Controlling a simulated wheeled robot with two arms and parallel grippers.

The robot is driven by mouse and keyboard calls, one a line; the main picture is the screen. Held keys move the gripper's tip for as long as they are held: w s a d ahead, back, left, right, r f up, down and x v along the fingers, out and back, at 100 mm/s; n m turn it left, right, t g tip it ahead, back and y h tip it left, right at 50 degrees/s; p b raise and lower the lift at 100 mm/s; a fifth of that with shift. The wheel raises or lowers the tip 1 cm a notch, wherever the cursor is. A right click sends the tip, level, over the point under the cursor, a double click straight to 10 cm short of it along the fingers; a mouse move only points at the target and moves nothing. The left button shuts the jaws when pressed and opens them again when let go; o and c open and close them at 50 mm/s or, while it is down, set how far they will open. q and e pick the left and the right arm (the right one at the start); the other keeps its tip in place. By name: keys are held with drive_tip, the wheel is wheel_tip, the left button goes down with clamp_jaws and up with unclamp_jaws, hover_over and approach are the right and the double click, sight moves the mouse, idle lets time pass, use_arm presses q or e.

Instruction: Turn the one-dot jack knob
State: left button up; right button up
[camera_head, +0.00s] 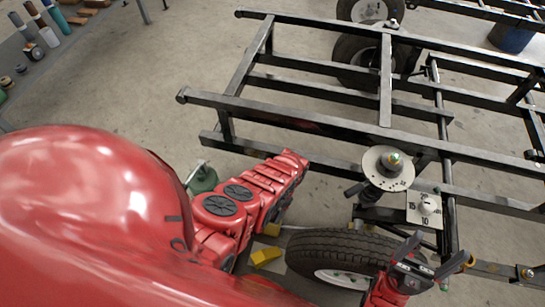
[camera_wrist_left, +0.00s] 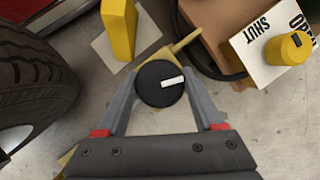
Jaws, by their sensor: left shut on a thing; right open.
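In the left wrist view, my left gripper (camera_wrist_left: 160,92) has its two grey fingers closed on the sides of a round black knob (camera_wrist_left: 156,92) with one white bar mark on its face. A yellowish rod shows just behind the knob. I cannot make out a dot on it. In the head view, the left gripper and this knob are hidden by my red arm. My right gripper (camera_head: 432,255) is open and empty at the lower right of the head view, beside the tyre.
A yellow block (camera_wrist_left: 119,28) and a yellow knob (camera_wrist_left: 285,49) by a "SHUT" label are near the left gripper.

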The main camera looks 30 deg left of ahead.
use_arm(q)
drive_tip(key=shift+m+t+y+p, duration=0.3)
drive_tip(key=shift+m+y+p, duration=0.35)
drive_tip(key=shift+m, duration=1.15)
drive_tip(key=shift+d+r+m+t+y+p, duration=0.15)
drive_tip(key=shift+m+t+y+p, duration=0.35)
drive_tip(key=shift+m, duration=0.7)
drive_tip(key=m+t+p, duration=0.1)
drive_tip(key=m+p, duration=0.1)
drive_tip(key=m, duration=0.3)
drive_tip(key=shift+s+y, duration=0.1)
drive_tip(key=shift+y, duration=0.25)
drive_tip(key=shift+m+t, duration=0.3)
drive_tip(key=shift+m, duration=0.1)
drive_tip(key=o, duration=1.4)
